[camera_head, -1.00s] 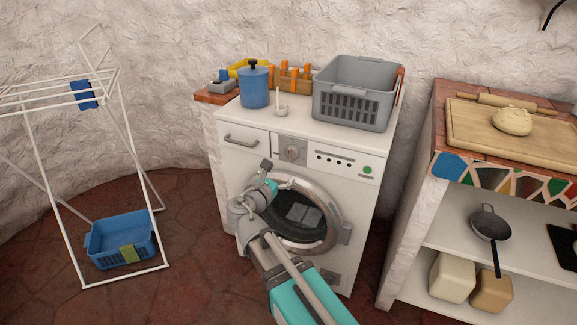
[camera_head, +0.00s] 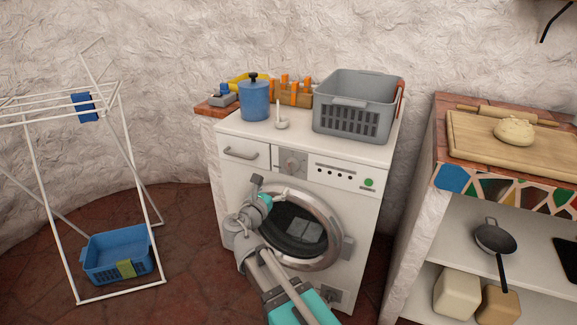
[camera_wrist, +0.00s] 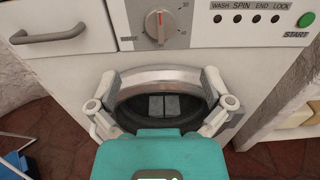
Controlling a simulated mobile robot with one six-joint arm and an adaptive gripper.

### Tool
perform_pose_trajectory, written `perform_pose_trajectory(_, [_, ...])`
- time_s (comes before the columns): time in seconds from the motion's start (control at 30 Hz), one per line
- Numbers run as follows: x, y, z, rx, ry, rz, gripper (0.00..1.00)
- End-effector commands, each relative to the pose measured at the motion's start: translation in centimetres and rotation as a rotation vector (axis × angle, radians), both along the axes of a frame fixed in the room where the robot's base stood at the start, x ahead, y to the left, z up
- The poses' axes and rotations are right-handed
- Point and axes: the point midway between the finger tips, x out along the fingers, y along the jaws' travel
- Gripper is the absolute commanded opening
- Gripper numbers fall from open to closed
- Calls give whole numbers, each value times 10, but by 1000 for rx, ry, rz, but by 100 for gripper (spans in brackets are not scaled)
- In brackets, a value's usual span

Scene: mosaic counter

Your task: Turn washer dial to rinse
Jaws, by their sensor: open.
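The white washer (camera_head: 355,215) stands against the wall, its round door closed. Its grey dial (camera_head: 291,161) is on the front panel, right of the drawer. My gripper (camera_head: 262,190) is in front of the washer, below and left of the dial in the head view. In the wrist view my gripper (camera_wrist: 160,77) has its fingers wide apart and empty, below the dial and apart from it.
A drawer handle (camera_wrist: 48,34) sticks out left of the dial. A green start button (camera_wrist: 306,19) is at the right. A grey basket (camera_head: 352,122) and a blue canister (camera_head: 254,100) stand on the washer. A drying rack (camera_head: 118,190) stands at the left, a counter (camera_head: 437,165) at the right.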

Motion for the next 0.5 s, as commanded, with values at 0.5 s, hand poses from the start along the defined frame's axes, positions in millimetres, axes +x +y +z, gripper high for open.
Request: perform_pose_trajectory(0.5, [71,-25,0,0,0,-2,100])
